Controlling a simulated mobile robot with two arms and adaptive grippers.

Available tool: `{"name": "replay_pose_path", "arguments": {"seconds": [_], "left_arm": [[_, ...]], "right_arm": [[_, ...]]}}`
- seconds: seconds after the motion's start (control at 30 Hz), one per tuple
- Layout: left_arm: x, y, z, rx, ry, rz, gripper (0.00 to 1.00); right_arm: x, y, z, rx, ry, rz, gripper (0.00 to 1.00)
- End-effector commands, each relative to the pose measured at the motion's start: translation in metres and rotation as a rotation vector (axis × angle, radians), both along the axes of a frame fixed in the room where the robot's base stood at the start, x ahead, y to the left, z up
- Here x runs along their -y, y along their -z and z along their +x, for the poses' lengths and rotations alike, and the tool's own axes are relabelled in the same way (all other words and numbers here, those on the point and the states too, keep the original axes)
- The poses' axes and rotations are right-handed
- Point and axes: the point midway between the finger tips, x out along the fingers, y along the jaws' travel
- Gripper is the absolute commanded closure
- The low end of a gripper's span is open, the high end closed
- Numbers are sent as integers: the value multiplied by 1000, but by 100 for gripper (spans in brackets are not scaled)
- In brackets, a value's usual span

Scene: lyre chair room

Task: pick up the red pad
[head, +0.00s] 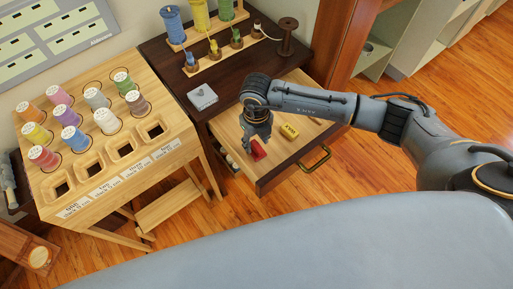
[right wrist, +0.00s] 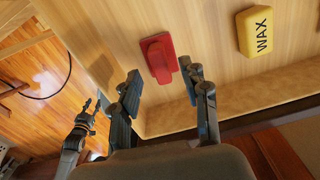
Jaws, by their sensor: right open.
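The red pad (head: 258,151) lies in the open wooden drawer, near its left side. In the right wrist view the red pad (right wrist: 158,58) shows a raised ridge along one side. My right gripper (head: 257,143) hangs over the drawer with its fingers pointing down at the pad. In the right wrist view my right gripper (right wrist: 160,85) is open and empty, with the pad just beyond and between its fingertips. I cannot tell its exact height over the pad. What seems to be my left gripper (right wrist: 90,108) shows small in the right wrist view; its jaws are unclear.
A yellow wax block (head: 289,131) lies right of the pad in the drawer (head: 318,131). The drawer's front carries a brass handle (head: 314,159). A wooden spool stand (head: 160,170) is at left.

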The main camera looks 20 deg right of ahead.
Motion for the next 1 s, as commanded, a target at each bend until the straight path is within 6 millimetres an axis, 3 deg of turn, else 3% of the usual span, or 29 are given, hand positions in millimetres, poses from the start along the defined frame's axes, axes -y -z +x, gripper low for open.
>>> {"name": "replay_pose_path", "arguments": {"seconds": [0.2, 0.47, 0.7, 1.0], "left_arm": [[-1, -3, 0, 0, 1, 1, 64], [-1, -3, 0, 0, 1, 1, 64], [0, -3, 0, 0, 2, 0, 64], [0, -3, 0, 0, 2, 0, 64]], "right_arm": [[1, 27, 1, -2, 1, -1, 55], [0, 30, 1, 1, -1, 1, 55], [1, 30, 1, 0, 0, 1, 100], [1, 29, 2, 1, 0, 1, 100]]}}
